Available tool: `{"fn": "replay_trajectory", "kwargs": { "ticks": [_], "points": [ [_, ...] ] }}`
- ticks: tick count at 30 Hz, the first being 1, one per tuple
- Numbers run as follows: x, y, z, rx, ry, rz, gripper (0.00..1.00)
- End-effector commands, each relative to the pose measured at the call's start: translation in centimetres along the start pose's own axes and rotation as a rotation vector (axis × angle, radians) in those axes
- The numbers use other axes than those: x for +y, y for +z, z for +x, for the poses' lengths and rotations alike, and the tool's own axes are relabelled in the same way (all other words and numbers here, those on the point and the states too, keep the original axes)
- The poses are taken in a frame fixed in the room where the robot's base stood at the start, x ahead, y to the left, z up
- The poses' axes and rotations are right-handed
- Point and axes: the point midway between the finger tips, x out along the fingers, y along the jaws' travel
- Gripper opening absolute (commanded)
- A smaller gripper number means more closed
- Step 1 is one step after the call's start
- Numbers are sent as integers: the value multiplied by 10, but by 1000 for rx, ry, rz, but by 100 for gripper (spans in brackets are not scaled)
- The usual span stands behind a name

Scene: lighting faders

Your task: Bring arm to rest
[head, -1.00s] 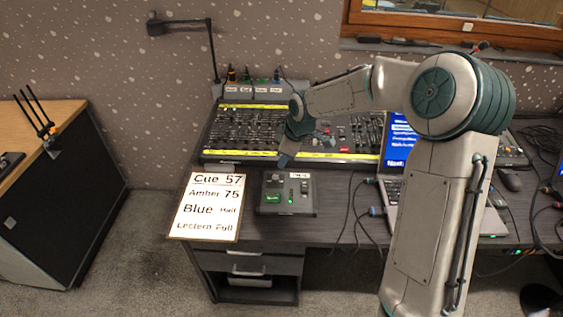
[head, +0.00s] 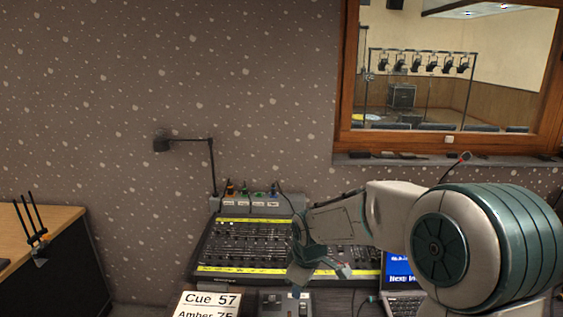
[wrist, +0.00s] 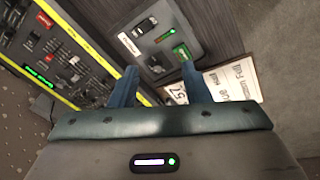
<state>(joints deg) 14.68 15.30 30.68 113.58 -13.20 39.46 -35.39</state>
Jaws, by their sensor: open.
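My gripper (wrist: 159,85) is open and empty in the wrist view, its two blue fingers apart. It hangs above the desk near a small grey control box (wrist: 160,38) with a green lit button. In the head view my arm reaches in from the right, and my gripper (head: 318,275) is over the front edge of the lighting console (head: 230,245). The fingertips are small there. The console also shows at the left of the wrist view (wrist: 45,50), with rows of faders and yellow label strips.
A printed cue card (head: 208,303) lies at the desk's front left, beside the control box (head: 285,303). A laptop (head: 398,270) stands right of the console, partly behind my arm. A desk lamp (head: 185,146) rises behind the console. A window (head: 450,80) is at upper right.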

Motion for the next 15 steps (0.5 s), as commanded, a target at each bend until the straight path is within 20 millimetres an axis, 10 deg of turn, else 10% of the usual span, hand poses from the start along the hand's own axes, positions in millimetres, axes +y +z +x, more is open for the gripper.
{"fn": "replay_trajectory", "kwargs": {
  "ticks": [15],
  "points": [
    [-79,138,-103,-78,106,674,43]
  ]
}}
